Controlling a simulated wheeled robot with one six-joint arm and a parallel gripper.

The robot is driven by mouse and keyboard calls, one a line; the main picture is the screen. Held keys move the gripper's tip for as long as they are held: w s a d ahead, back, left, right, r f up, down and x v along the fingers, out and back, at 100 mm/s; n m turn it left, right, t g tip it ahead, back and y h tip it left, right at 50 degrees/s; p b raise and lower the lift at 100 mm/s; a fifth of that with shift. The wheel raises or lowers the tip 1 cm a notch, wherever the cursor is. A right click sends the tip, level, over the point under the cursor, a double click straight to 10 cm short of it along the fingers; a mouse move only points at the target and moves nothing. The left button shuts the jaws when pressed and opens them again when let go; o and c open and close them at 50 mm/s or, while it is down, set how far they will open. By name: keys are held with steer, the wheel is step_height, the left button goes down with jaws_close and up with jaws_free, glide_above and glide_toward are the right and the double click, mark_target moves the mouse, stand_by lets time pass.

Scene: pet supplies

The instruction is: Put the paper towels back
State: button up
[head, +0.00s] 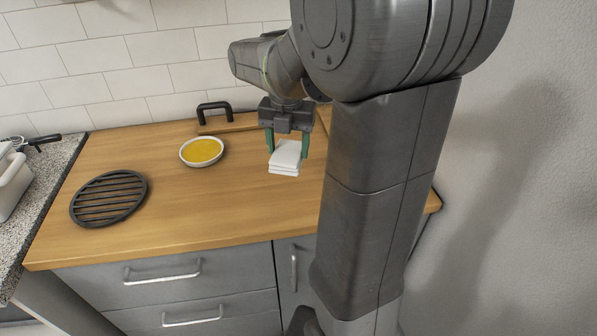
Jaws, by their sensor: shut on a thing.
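The paper towels (285,158) are a small white folded stack over the wooden counter, right of the yellow-filled bowl. My gripper (287,150) points down from above with a green finger on each side of the stack. It is shut on the paper towels. I cannot tell whether the stack touches the counter or is held just above it. My arm hides part of the counter to the right.
A white bowl with yellow contents (202,151) and a round black slatted trivet (110,198) stand left on the wooden counter (200,215). A wooden piece with a black handle (214,112) is at the back. The front middle of the counter is clear.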

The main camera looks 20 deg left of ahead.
step_height(320, 180, down, 10)
steer(key=shift+s+r, duration=0.1)
steer(key=shift+r, duration=0.05)
stand_by(0.3)
steer(key=o, duration=1)
steer(key=shift+o, duration=0.2)
step_height(320, 180, up, 12)
